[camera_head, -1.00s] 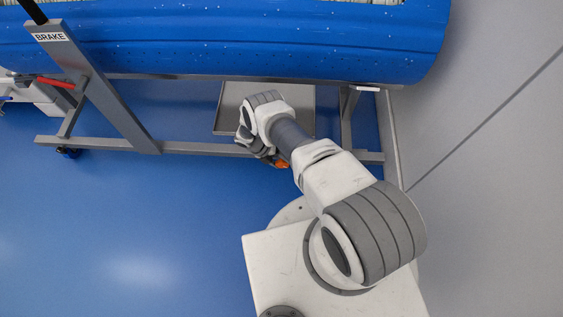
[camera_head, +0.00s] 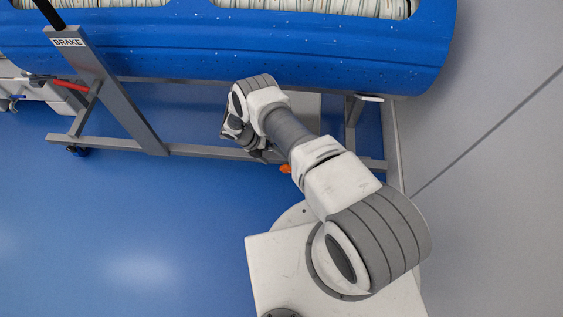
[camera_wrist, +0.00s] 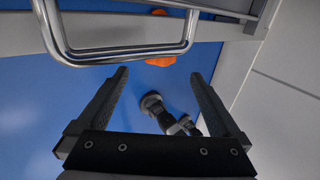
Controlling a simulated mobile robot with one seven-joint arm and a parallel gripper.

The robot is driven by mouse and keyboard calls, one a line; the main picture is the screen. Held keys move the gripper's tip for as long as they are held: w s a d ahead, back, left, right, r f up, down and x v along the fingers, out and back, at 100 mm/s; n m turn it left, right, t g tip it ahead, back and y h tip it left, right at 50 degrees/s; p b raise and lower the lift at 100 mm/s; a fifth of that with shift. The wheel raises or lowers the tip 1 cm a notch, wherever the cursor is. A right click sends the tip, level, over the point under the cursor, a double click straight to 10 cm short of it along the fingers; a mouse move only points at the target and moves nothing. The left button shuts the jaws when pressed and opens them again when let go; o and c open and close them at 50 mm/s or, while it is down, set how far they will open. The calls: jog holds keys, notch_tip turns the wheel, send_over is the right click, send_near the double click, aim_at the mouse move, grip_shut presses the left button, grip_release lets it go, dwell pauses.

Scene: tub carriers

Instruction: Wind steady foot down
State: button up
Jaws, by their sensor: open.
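An orange part (camera_head: 285,169) shows low by the carrier's lower rail, just beside my forearm; I cannot tell whether it belongs to the steady foot. In the wrist view an orange piece (camera_wrist: 160,60) lies just beyond my fingertips, partly behind a bent chrome bar (camera_wrist: 120,55). A dark jointed piece with a round end (camera_wrist: 160,108) shows between and below my fingers; I cannot tell what it is. My gripper (camera_wrist: 158,75) is open, its fingers wide apart with nothing held. In the head view my wrist hides the fingertips.
The blue tub (camera_head: 250,50) holds white packed goods and rests on a grey frame (camera_head: 120,100) with a BRAKE label (camera_head: 67,42) and red lever (camera_head: 71,86). A grey wall (camera_head: 490,150) stands close on the right. The blue floor (camera_head: 120,220) at left is clear.

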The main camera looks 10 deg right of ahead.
jog(key=p+v, duration=0.1)
jog(key=v, duration=0.6)
jog(key=shift+a+r, duration=0.2)
jog(key=shift+r, duration=0.15)
